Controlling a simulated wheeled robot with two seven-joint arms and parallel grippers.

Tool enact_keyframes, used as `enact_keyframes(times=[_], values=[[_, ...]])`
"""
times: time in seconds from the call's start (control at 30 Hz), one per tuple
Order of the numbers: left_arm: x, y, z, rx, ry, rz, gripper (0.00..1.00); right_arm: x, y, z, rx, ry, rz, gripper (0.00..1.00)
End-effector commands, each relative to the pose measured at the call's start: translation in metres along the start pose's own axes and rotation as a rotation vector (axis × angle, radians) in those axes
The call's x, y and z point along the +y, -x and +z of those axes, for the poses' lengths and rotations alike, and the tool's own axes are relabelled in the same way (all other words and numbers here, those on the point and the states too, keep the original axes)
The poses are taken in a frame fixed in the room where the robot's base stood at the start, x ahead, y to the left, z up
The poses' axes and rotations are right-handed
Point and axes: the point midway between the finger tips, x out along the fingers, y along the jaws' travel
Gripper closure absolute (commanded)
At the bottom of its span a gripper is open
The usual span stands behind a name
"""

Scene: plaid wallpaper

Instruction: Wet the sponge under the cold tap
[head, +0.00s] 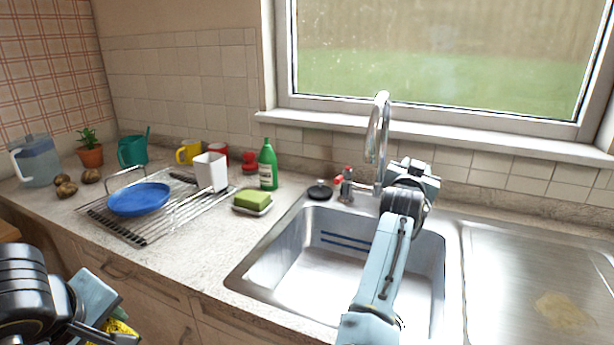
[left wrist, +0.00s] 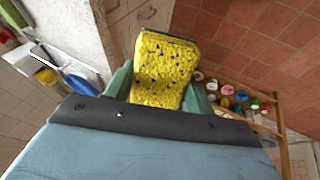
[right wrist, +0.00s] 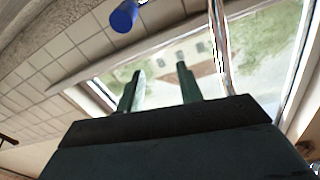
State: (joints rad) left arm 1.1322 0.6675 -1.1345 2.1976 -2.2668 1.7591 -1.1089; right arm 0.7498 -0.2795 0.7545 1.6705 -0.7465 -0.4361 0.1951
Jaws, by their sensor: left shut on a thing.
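A yellow sponge with black specks (left wrist: 165,70) is between the fingers of my left gripper (left wrist: 158,90), which is shut on it. In the head view its yellow edge (head: 123,329) shows at the lower left, by my left gripper (head: 98,322), low in front of the counter. The chrome tap (head: 378,130) stands behind the sink (head: 300,262); a red-marked handle (head: 347,174) shows left of it. My right gripper (right wrist: 158,80) is open and empty, near the tap's right side. A blue knob (right wrist: 124,16), likely the cold handle, is beyond its fingers; my arm hides it in the head view.
A wire rack (head: 140,237) with a blue plate (head: 138,199) and white cup (head: 211,172) stands left of the sink. A green sponge on a dish (head: 253,202) and a green bottle (head: 267,165) stand between. The drainboard (head: 520,262) at right is clear except for a stain.

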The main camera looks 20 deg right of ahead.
Motion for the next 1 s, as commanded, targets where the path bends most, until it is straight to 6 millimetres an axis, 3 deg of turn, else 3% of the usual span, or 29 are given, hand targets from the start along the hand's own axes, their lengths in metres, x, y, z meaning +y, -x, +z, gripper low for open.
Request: enact_keyframes(times=[0.1,0.23,0.87,1.0], values=[[0.002,0.004,-0.002,0.000,0.000,0.000,0.64,-0.004,0.000,-0.021,0.003,-0.001,0.000,0.64],[0.002,0.005,-0.002,0.000,0.000,0.000,0.64,-0.006,0.000,-0.032,0.002,-0.001,0.000,0.64],[0.002,0.006,-0.002,0.000,0.000,0.000,0.64,-0.007,0.000,-0.035,0.000,0.000,0.000,0.64],[0.006,0.014,-0.005,0.000,0.000,0.000,0.64,-0.009,0.000,-0.045,0.000,0.000,0.000,0.64]])
